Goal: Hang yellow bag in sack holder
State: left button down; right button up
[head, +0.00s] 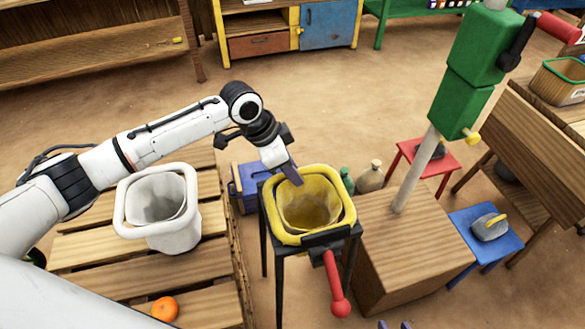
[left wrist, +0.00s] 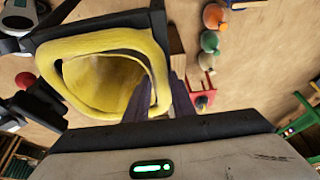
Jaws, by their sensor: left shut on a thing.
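The yellow bag (head: 281,230) sits open-mouthed and upright in the top of the black sack holder (head: 279,275), with its thick rim around the top. The holder has dark legs and a red-knobbed lever (head: 334,283) at the front. My left gripper (head: 296,180) is shut on the far rim of the bag. In the left wrist view, the bag (left wrist: 75,48) lies inside the dark frame (left wrist: 95,30), with my left fingers (left wrist: 176,95) at its rim. My right gripper (head: 394,325) shows only as two separated fingertips at the bottom edge, apparently empty.
A white bag (head: 160,237) and an orange (head: 165,308) stand on the slatted pallet (head: 75,252) at left. A wooden block (head: 412,262) with a green-topped post is close at right. A blue box (head: 248,180) and bottles (head: 370,177) are behind the holder.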

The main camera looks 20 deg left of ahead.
pick_arm(q)
jog(key=shift+s+d+f+p, duration=0.25)
jog(key=shift+s+f+p, duration=0.3)
jog(key=shift+s, duration=0.25)
pick_arm(e)
jog(key=shift+r, duration=0.55)
pick_arm(q)
jog(key=c, duration=1.5)
grip_release()
jog(key=shift+o, duration=0.3)
jog(key=shift+a, duration=0.3)
jog(key=shift+w+v, duration=0.25)
jog(key=shift+v, duration=0.95)
jog(key=d+v, duration=0.1)
jog(key=v, duration=0.7)
jog(key=shift+a+r+p, duration=0.15)
jog(key=shift+r+p, duration=0.3)
jog(key=shift+r, duration=0.05)
pick_arm(e)
jog(key=shift+s+d+f, duration=0.2)
jog(key=shift+d, duration=0.25)
